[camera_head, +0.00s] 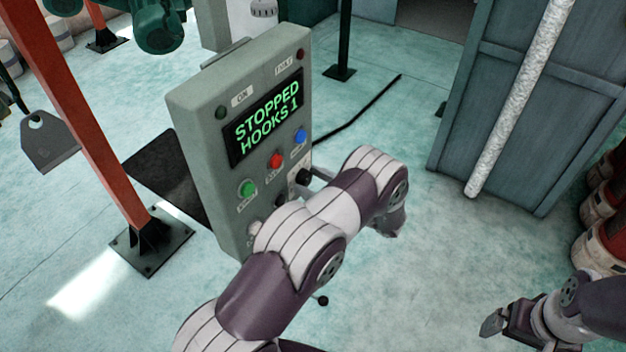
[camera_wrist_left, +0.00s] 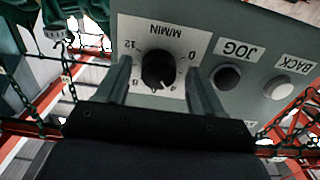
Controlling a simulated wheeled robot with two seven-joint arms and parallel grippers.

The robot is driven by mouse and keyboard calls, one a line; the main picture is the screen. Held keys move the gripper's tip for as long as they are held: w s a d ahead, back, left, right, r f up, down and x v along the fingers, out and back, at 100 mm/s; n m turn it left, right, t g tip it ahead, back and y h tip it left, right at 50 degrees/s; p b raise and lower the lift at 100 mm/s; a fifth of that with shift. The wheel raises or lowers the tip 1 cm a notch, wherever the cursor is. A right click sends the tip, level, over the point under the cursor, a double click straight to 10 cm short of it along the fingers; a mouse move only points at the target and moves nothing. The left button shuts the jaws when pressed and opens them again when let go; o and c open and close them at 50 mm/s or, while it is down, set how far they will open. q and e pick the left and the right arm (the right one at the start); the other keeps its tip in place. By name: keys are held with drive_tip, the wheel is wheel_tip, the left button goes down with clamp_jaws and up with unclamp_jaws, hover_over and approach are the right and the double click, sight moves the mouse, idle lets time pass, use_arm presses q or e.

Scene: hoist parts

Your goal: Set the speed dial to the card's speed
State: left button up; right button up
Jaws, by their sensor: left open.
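The grey control box (camera_head: 205,150) stands in the middle of the head view. Its display (camera_head: 267,122) reads "STOPPED HOOKS 1". The speed dial is a black round knob (camera_wrist_left: 158,68) on a white plate marked M/MIN, with numbers around it, inverted in the left wrist view. A pale pointer mark seems to be on the knob's lower side; its exact setting is unclear. My left gripper (camera_wrist_left: 160,78) is open, one finger on each side of the knob; contact cannot be told. My right gripper (camera_head: 492,326) is low at the right, away from the box. No card is recognisable.
Beside the dial are a black JOG button (camera_wrist_left: 226,77) and a white BACK button (camera_wrist_left: 277,88). Green (camera_head: 247,188), red (camera_head: 275,160) and blue (camera_head: 300,136) buttons are above. An orange post (camera_head: 95,110) stands left, a blue-grey cabinet (camera_head: 530,120) right. Floor between is mostly open.

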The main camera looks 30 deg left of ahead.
use_arm(q)
drive_tip(key=shift+w, duration=0.15)
drive_tip(key=c, duration=1.1)
drive_tip(key=shift+o, duration=0.2)
drive_tip(key=shift+m, duration=0.3)
drive_tip(key=m+b, duration=0.1)
drive_tip(key=m, duration=0.1)
drive_tip(key=shift+m, duration=0.3)
drive_tip(key=shift+r+m+b, duration=0.1)
drive_tip(key=shift+m+b, duration=0.4)
drive_tip(key=shift+m, duration=1.8)
